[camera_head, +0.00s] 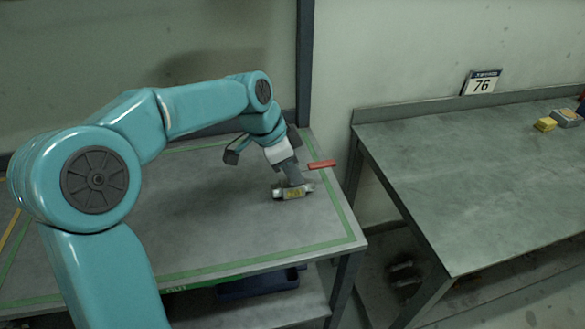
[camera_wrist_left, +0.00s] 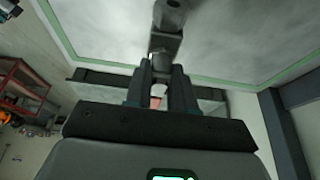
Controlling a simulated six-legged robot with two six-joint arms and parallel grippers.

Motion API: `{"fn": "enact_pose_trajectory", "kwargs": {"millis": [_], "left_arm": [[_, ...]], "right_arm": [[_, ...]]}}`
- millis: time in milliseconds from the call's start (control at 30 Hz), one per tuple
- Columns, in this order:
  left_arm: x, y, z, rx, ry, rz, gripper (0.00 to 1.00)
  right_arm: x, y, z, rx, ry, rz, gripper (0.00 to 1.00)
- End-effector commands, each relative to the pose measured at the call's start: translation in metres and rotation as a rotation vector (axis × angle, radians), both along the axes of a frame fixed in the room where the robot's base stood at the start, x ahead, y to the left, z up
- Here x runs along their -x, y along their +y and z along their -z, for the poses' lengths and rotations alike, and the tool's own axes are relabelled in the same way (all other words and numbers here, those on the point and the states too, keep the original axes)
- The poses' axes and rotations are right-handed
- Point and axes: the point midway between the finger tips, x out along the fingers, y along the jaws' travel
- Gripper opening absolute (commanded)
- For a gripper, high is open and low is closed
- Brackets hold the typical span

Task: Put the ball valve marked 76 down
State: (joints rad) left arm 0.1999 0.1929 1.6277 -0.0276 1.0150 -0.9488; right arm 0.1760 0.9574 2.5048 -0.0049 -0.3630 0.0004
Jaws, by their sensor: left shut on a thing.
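The ball valve (camera_head: 292,192) has a grey metal body with a yellow mark and a red lever handle (camera_head: 321,164). It is at the surface of the left table (camera_head: 225,215), inside the green border line near the right side. I cannot tell whether it touches the top. My left gripper (camera_head: 291,174) points down and is shut on the valve. In the left wrist view the fingers (camera_wrist_left: 161,75) close around the grey valve (camera_wrist_left: 167,42), with the table top beyond. The number on the valve is too small to read. My right gripper is not in view.
A second table (camera_head: 470,190) stands to the right, across a gap. A sign reading 76 (camera_head: 482,82) stands at its back edge. Yellow and grey items (camera_head: 546,124) lie at its far right. A dark post (camera_head: 305,60) rises behind the left table. A dark bin (camera_head: 258,284) sits below.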

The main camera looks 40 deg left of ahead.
Motion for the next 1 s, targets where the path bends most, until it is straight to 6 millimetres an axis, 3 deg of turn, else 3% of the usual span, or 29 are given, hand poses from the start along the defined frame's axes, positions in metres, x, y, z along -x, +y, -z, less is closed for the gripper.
{"fn": "enact_pose_trajectory", "kwargs": {"millis": [167, 200, 233, 267, 633, 1000], "left_arm": [[0.000, 0.000, 0.002, 0.000, -0.003, -0.001, 0.00], [0.000, 0.000, 0.002, 0.000, 0.000, 0.000, 0.37], [0.000, 0.000, 0.002, 0.000, 0.000, 0.000, 0.47], [0.000, 0.000, 0.002, 0.000, 0.000, 0.000, 0.49], [0.001, 0.002, -0.006, 0.000, -0.003, -0.001, 0.49], [0.024, 0.022, -0.082, -0.001, -0.004, -0.002, 0.49]], "right_arm": [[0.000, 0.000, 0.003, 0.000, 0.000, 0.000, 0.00], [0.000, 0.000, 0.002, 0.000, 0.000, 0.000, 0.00], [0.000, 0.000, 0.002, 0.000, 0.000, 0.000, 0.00], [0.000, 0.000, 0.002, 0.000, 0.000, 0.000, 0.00], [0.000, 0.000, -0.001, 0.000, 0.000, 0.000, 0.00], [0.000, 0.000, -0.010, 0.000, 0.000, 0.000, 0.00]]}}
